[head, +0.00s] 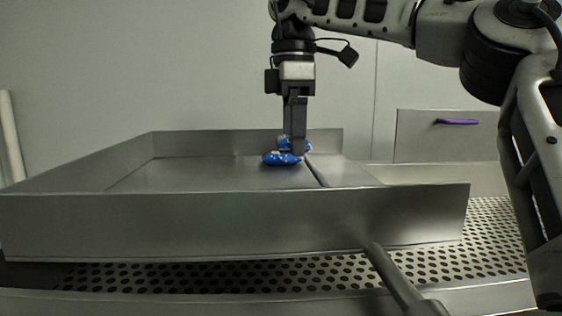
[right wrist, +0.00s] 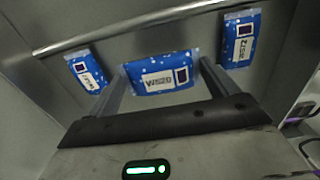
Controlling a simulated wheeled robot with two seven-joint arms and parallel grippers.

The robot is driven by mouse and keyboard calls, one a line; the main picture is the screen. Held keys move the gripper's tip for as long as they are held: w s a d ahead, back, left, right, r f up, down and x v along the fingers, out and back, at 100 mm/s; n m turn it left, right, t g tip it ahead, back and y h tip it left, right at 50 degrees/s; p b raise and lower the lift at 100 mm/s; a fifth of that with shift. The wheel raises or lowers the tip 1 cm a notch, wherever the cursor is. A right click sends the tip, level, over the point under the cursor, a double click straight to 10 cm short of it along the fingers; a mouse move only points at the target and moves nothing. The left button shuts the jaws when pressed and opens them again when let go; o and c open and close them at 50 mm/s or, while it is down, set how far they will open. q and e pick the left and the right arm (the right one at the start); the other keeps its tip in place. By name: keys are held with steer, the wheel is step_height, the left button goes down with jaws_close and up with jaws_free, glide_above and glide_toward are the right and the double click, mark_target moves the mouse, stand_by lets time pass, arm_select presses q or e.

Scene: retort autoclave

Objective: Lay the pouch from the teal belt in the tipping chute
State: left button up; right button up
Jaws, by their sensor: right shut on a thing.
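A wide steel tray (head: 220,222) with raised walls, which looks like the tipping chute, fills the left and middle of the head view. My right gripper (head: 298,152) points down inside it, near the far wall. In the right wrist view, its fingers are shut on a blue pouch (right wrist: 160,75) with a white label. A second pouch (right wrist: 87,69) lies to the left and a third (right wrist: 238,40) to the right, both apart from the fingers. In the head view, one blue pouch (head: 281,159) shows beside the fingers; the others are mostly hidden. No teal belt shows.
A metal rod (head: 316,171) runs across the tray floor near the gripper. Perforated metal (head: 487,222) lies below and to the right. A panel with a purple handle (head: 456,122) stands at the back right. The tray's left floor is clear.

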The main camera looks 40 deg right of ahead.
mark_target(282, 182)
steer(key=shift+w+a+f, duration=0.4)
steer(key=shift+w+f, duration=0.05)
steer(key=shift+f, duration=0.25)
steer(key=f, duration=0.3)
steer(key=shift+w+a, duration=0.25)
steer(key=shift+a, duration=0.05)
steer(key=shift+f, duration=0.4)
steer(key=shift+f, duration=0.1)
steer(key=o, duration=0.8)
step_height(282, 182, up, 6)
steer(key=shift+r, duration=0.85)
